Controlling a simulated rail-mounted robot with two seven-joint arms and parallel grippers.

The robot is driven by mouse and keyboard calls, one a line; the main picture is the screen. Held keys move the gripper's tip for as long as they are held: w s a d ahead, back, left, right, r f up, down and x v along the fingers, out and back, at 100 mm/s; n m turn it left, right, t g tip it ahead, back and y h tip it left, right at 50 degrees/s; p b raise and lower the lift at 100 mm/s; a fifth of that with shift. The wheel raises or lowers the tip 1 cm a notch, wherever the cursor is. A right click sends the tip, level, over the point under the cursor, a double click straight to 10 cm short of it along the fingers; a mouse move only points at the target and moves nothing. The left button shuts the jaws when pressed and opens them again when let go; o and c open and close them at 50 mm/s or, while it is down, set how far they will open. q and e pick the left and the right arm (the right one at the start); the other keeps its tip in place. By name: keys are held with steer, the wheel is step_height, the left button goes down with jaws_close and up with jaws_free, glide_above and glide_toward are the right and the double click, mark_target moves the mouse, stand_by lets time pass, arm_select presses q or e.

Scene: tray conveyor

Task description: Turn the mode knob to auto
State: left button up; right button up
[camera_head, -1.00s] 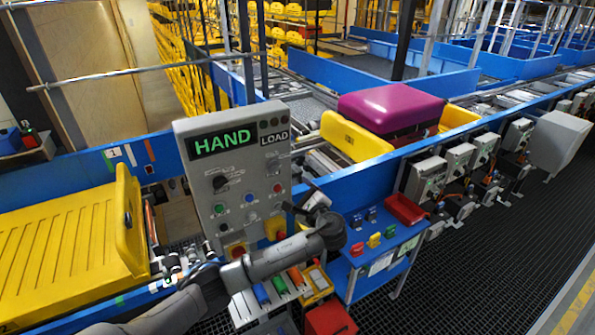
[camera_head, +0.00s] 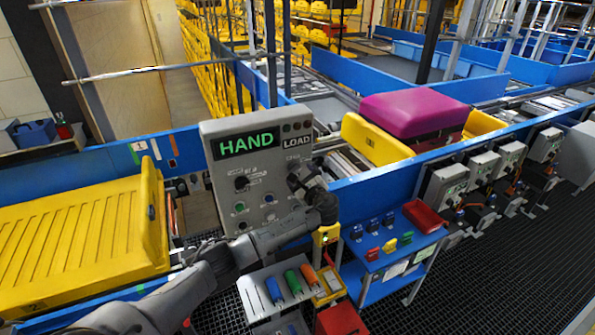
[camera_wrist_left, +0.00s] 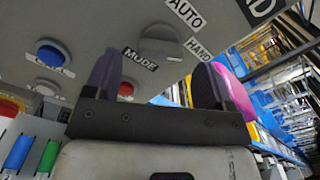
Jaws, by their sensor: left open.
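The grey control panel (camera_head: 222,160) stands upright; its green display (camera_head: 246,143) reads HAND and a smaller sign (camera_head: 297,142) reads LOAD. In the left wrist view the grey mode knob (camera_wrist_left: 160,43) sits near the labels MODE, AUTO and HAND. Which way it points is hard to tell. My left gripper (camera_head: 300,178) is at the panel's right side and hides the knob there in the head view. In the left wrist view its open fingers (camera_wrist_left: 156,80) lie on either side below the knob, with nothing held. My right gripper is not in view.
Another black knob (camera_head: 241,183) and coloured buttons are on the panel. A yellow tray (camera_head: 85,235) lies left; a purple case (camera_head: 415,110) sits on the conveyor behind. A blue stand (camera_head: 375,262) with small coloured items is right of my arm.

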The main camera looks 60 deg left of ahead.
mark_target(295, 169)
arm_select(q)
steer(key=shift+w+a, duration=0.2)
steer(key=shift+a, duration=1.15)
steer(key=c, duration=0.9)
